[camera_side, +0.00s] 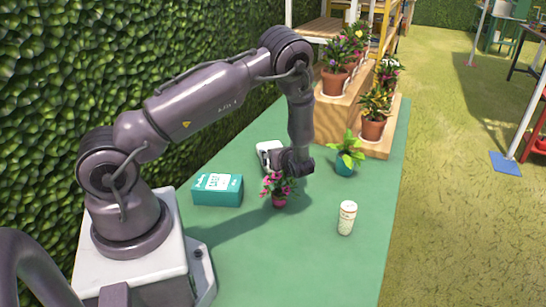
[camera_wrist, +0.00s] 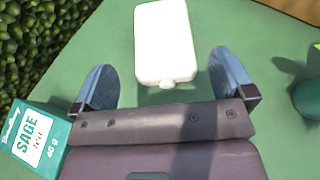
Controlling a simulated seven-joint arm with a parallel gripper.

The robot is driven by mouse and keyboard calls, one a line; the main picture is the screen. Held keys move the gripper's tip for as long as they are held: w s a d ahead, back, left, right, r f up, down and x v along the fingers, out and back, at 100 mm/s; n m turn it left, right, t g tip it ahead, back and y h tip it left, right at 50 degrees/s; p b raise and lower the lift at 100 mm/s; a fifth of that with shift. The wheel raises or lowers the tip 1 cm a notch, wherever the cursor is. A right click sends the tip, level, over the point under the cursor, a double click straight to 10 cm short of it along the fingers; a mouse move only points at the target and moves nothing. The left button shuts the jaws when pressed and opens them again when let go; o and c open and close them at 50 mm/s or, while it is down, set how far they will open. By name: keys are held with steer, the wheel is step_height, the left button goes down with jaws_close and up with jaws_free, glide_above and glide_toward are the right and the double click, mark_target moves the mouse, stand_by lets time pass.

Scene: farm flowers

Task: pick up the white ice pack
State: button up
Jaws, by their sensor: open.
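In the side view the ice pack (camera_side: 266,150) shows partly behind my gripper (camera_side: 290,172), which hangs low over the table. My wrist hides part of it there.
A teal sage box (camera_side: 217,190) stands to the left. A pink-flowered pot (camera_side: 279,198) is just in front of my gripper. A green plant in a teal pot (camera_side: 345,166) and a white shaker (camera_side: 347,217) stand to the right. Wooden steps (camera_side: 340,112) with potted flowers are behind.

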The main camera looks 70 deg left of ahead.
steer(key=shift+f, duration=0.75)
steer(key=shift+f+x, duration=0.15)
steer(key=shift+x, duration=1.15)
steer(key=shift+f+x, duration=0.15)
steer(key=shift+x, duration=1.2)
steer(key=shift+d, duration=0.15)
steer(key=c, duration=0.9)
steer(key=shift+o, duration=0.2)
steer(key=shift+r, duration=0.15)
